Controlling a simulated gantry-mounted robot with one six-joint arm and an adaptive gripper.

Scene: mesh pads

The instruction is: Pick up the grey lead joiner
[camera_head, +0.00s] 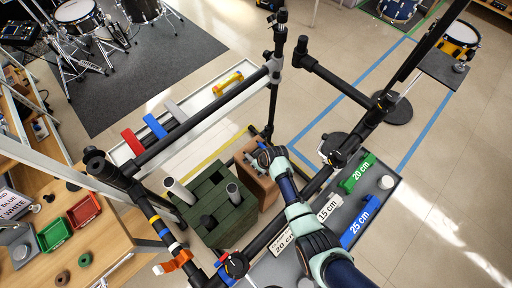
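I cannot tell for sure which thing is the grey lead joiner. One grey candidate is a short grey bar (176,111) lying on the white shelf (204,97) at upper left centre, beside a blue bar (155,126) and a red bar (132,141). Another is a grey cylinder (233,192) standing upright on the dark green crate (215,222). My arm reaches up from the bottom right. My gripper (264,157) is at its far end, over or beside a brown box (262,183), apart from both candidates. Its fingers are too small and dark to read.
Black frame tubes cross around the crate. A grey tray (377,200) with labelled green, white and blue blocks lies right of my arm. A wooden table (105,245) at left holds red (83,211) and green (53,235) bins.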

